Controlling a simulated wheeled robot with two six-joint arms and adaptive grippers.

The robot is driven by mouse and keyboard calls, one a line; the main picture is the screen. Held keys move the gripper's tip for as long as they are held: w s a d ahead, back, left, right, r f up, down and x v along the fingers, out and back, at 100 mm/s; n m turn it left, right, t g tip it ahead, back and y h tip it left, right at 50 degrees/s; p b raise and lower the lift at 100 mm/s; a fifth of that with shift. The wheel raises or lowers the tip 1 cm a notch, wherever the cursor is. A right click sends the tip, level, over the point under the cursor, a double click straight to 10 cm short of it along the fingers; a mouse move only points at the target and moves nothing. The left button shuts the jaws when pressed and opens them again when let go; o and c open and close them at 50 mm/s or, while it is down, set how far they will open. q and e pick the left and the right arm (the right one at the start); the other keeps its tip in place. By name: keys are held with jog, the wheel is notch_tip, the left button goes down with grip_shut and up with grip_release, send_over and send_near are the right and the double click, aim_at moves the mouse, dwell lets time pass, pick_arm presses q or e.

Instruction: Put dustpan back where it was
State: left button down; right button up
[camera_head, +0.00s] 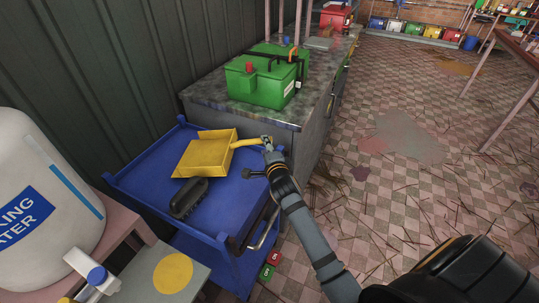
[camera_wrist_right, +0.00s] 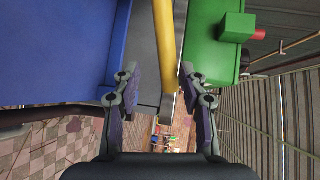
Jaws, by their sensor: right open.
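The yellow dustpan (camera_head: 205,154) is over the top of the blue cart (camera_head: 227,207), and its pan appears to rest there. Its handle points right, toward the counter. My right gripper (camera_head: 267,146) is at the handle's end. In the right wrist view the yellow handle (camera_wrist_right: 166,45) runs between the spread fingers of my right gripper (camera_wrist_right: 162,90), with a gap on both sides. A black brush (camera_head: 188,198) lies on the cart in front of the dustpan. My left gripper is not in view.
A green machine (camera_head: 262,85) stands on the grey counter (camera_head: 215,104) behind the cart. A white water tank (camera_head: 40,190) and a grey board with a yellow disc (camera_head: 173,273) are at the left front. The tiled floor at right is open, with scattered sticks and stains.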

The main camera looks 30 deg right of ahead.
jog(key=v, duration=1.1)
jog(key=shift+s, duration=0.25)
jog(key=shift+a+f, duration=0.1)
